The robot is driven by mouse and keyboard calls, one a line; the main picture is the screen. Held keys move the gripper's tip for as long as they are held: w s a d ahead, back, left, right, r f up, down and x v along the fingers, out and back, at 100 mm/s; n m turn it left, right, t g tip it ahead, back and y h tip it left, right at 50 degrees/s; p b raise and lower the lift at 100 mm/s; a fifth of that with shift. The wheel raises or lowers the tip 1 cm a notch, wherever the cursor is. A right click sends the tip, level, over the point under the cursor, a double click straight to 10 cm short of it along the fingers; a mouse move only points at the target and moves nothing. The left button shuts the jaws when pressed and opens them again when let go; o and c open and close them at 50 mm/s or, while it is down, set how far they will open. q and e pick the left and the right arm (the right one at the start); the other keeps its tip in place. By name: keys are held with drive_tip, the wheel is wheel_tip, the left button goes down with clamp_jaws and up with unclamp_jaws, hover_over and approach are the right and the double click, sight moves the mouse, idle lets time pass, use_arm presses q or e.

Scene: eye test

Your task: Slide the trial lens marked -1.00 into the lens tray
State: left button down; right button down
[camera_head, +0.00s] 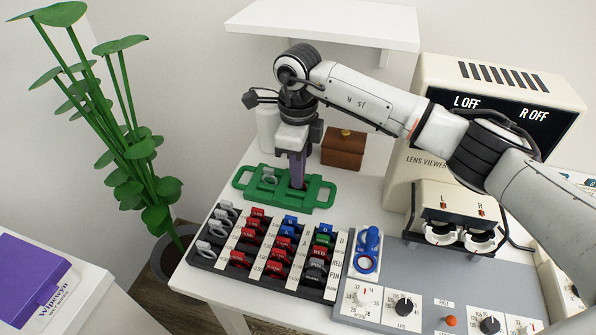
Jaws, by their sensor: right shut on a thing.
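A green tray (321,192) with a handle at each end lies on the white table in the head view. A pale round lens (269,174) stands in its left part. My right gripper (298,181) points down at the right part of the tray. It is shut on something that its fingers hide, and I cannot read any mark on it. A dark rack (207,263) in front of the tray holds rows of grey, red, blue and green tabbed lenses. The -1.00 mark is too small to make out. My left gripper is not in view.
A brown box (343,149) and a white bottle (267,127) stand behind the tray. The cream lens viewer (500,85) stands at right, behind a grey panel of dials (437,299). A blue lens holder (367,250) stands beside the rack. A plant (130,160) is at left.

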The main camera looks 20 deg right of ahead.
drive_tip(key=c, duration=1.8)
unclamp_jaws()
drive_tip(key=shift+c, duration=0.2)
wheel_tip(320, 180, up, 10)
drive_tip(key=shift+r+b, duration=0.15)
drive_tip(key=shift+b, duration=0.2)
